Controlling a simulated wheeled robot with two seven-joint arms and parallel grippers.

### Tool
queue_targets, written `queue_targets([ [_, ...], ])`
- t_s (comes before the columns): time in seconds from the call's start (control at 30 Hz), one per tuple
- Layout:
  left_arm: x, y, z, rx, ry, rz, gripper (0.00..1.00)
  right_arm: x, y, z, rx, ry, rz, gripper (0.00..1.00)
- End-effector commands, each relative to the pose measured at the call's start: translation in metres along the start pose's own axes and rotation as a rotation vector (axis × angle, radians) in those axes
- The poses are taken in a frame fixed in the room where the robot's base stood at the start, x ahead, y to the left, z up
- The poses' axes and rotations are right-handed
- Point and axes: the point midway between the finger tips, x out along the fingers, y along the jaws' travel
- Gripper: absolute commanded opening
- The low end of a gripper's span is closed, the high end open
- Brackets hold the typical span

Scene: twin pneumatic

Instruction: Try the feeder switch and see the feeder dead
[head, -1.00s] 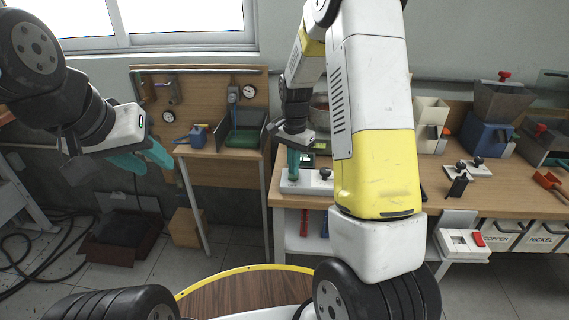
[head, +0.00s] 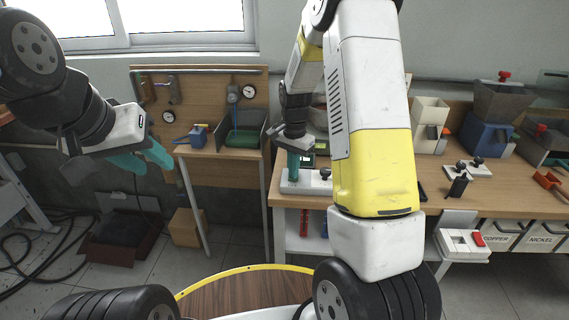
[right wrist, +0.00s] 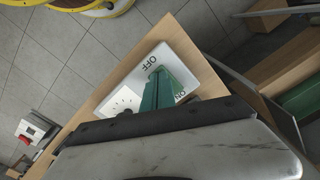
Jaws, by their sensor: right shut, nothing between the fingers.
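A white switch plate (head: 290,187) lies on the workbench near its left end, with a black knob (head: 325,174) at its right. In the right wrist view the plate (right wrist: 172,62) shows the word OFF and, partly covered, ON. My right gripper (head: 293,172) points down at the plate's left part; its green fingers (right wrist: 160,92) are shut and empty, over the switch position between the labels. The lever there is hidden, and I cannot tell whether they touch it. My left gripper (head: 148,160) hangs open and empty at the left. I cannot tell which machine is the feeder.
A grey hopper on a blue base (head: 488,138) stands at the bench's back right. A white box with a red button (head: 463,243) hangs at the front edge. A gauge panel (head: 200,85) stands at the left. My right arm hides the bench's middle.

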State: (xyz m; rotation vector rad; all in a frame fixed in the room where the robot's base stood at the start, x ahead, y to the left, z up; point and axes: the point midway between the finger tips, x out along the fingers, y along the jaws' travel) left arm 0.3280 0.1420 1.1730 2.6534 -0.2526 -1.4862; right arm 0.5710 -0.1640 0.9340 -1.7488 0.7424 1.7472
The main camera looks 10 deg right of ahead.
Motion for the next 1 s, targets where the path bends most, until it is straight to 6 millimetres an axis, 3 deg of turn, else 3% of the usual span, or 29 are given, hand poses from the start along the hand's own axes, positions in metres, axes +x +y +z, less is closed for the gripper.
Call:
queue_targets([
  [0.17,0.000,0.000,0.000,0.000,0.000,0.000,0.36,-0.001,0.000,0.000,0.000,0.000,0.000,0.00],
  [1.0,0.000,0.000,0.000,0.000,0.000,0.000,0.36,-0.065,0.000,0.000,0.000,0.001,0.000,0.00],
])
